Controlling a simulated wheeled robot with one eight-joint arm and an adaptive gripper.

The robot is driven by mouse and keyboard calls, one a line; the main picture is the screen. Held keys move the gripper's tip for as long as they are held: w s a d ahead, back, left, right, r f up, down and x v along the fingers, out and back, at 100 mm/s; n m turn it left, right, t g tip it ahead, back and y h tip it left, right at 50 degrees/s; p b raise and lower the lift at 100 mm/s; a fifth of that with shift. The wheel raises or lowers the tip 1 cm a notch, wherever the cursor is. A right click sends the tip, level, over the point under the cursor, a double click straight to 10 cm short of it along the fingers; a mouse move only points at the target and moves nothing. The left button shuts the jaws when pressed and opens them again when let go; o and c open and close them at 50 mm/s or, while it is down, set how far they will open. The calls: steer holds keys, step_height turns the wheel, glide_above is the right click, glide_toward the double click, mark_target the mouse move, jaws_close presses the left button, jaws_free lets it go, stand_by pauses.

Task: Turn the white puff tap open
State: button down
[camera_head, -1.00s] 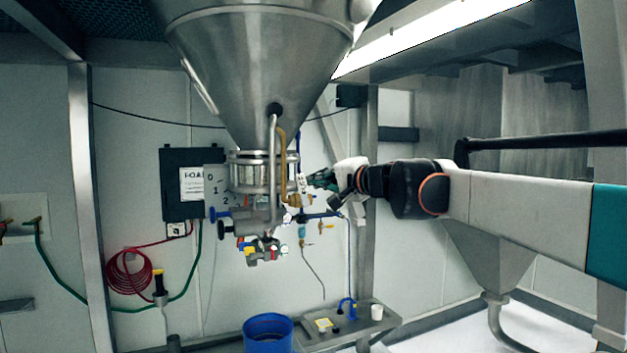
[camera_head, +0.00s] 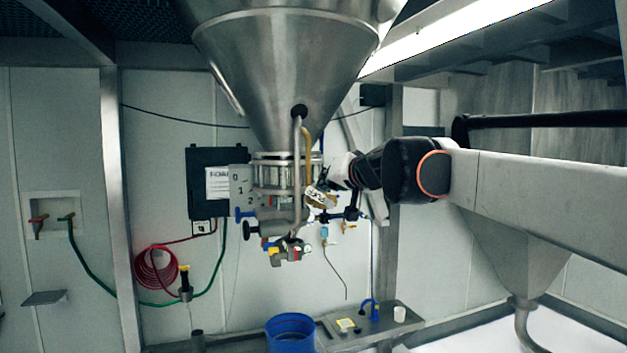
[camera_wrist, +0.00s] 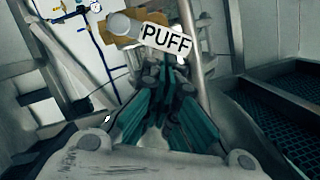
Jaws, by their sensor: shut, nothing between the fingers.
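The white puff tap handle (camera_wrist: 166,39), marked PUFF, shows upright enough to read just beyond my fingertips in the wrist view. It joins a round grey knob and a brass valve body (camera_wrist: 148,18). In the head view the white handle (camera_head: 320,197) sits tilted on the right of the pipework under the steel hopper. My gripper (camera_wrist: 172,70), with teal fingers, is shut and empty, its tips just below the handle. Whether they touch it I cannot tell. In the head view my gripper (camera_head: 331,186) is small and partly hidden at the handle's right side.
The steel cone hopper (camera_head: 285,60) hangs above the valves. A steel pipe (camera_wrist: 196,65) runs close to the right of my fingers. Red, blue and yellow taps (camera_head: 288,248) cluster below. A blue bucket (camera_head: 291,335) stands on the floor beside a grey bench (camera_head: 385,331).

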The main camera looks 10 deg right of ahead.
mark_target(312, 190)
steer(key=a+n, duration=0.1)
steer(key=f+n+h, duration=0.1)
steer(key=a+n+b, duration=0.1)
steer(key=shift+s+a+f+n, duration=0.25)
steer(key=shift+a+f+n, duration=0.05)
steer(key=shift+a+f, duration=0.1)
steer(key=shift+f, duration=0.1)
stand_by(0.4)
